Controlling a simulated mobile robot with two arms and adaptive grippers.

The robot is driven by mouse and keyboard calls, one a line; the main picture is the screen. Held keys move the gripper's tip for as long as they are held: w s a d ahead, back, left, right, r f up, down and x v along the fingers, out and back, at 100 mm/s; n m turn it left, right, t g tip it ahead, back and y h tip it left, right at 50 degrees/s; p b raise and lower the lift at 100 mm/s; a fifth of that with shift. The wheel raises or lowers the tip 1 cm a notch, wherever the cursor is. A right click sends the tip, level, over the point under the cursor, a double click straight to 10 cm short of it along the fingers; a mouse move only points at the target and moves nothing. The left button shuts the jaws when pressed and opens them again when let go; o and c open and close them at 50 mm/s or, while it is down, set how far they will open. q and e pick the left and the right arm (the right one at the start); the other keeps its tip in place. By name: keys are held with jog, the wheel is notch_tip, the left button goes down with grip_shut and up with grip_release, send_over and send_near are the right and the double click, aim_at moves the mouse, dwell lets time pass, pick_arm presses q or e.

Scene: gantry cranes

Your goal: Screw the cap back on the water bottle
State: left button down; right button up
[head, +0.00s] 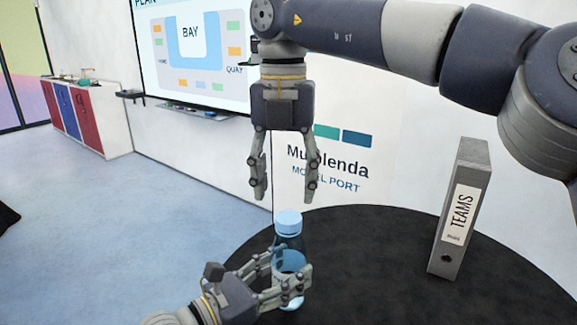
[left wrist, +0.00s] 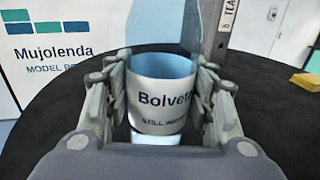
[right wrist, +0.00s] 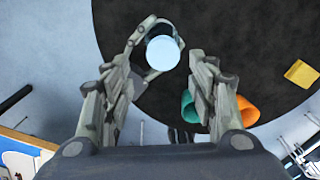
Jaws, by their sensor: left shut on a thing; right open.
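The water bottle (head: 289,262) stands upright at the left edge of the round black table, with a light blue cap (head: 289,223) on its top. Whether the cap is screwed tight cannot be told. My left gripper (head: 290,284) is shut around the bottle's body. In the left wrist view its fingers flank the bottle's label (left wrist: 162,105). My right gripper (head: 285,193) is open and empty, pointing down above the cap and apart from it. In the right wrist view the cap (right wrist: 163,52) shows below and beyond the open fingers (right wrist: 163,72).
A grey binder marked TEAMS (head: 460,210) stands on the black table (head: 385,275) to the right. The right wrist view shows a yellow block (right wrist: 301,74), an orange thing (right wrist: 245,110) and a green thing (right wrist: 189,106). A wall with a screen (head: 197,55) is behind.

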jog(key=n, duration=0.6)
jog(key=shift+r, duration=0.2)
jog(key=n, duration=0.3)
jog(key=shift+r, duration=0.1)
jog(key=n, duration=0.4)
jog(key=shift+r, duration=0.1)
jog(key=n, duration=0.3)
jog(key=shift+r+n, duration=0.1)
jog(key=shift+n, duration=0.3)
jog(key=n, duration=0.3)
jog(key=shift+r+n, duration=0.1)
jog(key=shift+n, duration=0.2)
jog(key=n, duration=0.5)
jog(key=shift+d+r, duration=0.15)
jog(key=n, duration=0.5)
jog(key=shift+w+d+r+n, duration=0.1)
jog(key=shift+r+n, duration=0.05)
jog(key=shift+n, duration=0.15)
jog(key=n, duration=0.4)
jog(key=shift+r, duration=0.1)
